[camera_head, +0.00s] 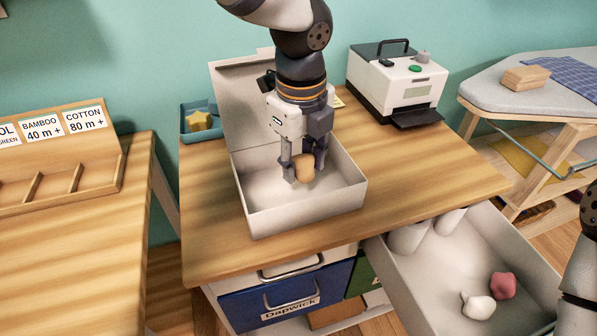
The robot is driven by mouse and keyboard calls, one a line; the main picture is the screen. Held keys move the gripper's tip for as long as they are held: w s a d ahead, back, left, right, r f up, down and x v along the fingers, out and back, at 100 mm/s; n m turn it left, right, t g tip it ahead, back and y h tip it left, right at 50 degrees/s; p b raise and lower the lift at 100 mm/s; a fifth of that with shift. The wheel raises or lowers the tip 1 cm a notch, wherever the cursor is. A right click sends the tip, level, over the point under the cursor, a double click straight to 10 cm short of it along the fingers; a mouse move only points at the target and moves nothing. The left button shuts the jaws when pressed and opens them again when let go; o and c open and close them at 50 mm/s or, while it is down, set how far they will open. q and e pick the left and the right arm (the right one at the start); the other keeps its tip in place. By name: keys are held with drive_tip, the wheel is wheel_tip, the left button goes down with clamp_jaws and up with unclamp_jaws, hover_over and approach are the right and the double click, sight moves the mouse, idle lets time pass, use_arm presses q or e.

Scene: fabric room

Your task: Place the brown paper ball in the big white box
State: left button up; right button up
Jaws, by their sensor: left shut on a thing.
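The big white box (305,212) stands on the wooden table with its lid (238,105) raised at the back. My left gripper (305,172) points down into the box, its fingers shut on the brown paper ball (304,168). The ball is between the fingertips, within the outline of the box walls and partly hidden by the fingers. I cannot tell whether it touches the box floor. Part of my right arm shows at the right edge; its gripper is out of the picture.
A white open drawer (440,290) at the lower right holds a pink lump (503,286), a white lump (478,306) and pale rounded things. A blue tray (190,133) is left of the lid. A white machine (397,85) stands at the back right. The table's right front is clear.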

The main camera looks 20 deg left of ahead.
sight(297, 190)
use_arm(q)
drive_tip(key=f, duration=0.2)
drive_tip(key=a+f, duration=0.1)
drive_tip(key=shift+w+f, duration=0.1)
drive_tip(key=shift+f, duration=0.5)
use_arm(e)
drive_tip(key=shift+s+f, duration=0.15)
drive_tip(key=shift+f, duration=0.05)
use_arm(q)
drive_tip(key=shift+f, duration=0.15)
drive_tip(key=o, duration=0.7)
drive_tip(key=r, duration=0.8)
drive_tip(key=s+r, duration=0.1)
drive_tip(key=r, duration=0.3)
drive_tip(key=shift+s+d+r+p, duration=0.1)
drive_tip(key=shift+d+r+p, duration=0.1)
drive_tip(key=shift+p, duration=0.2)
use_arm(e)
drive_tip(key=shift+w+r, duration=0.65)
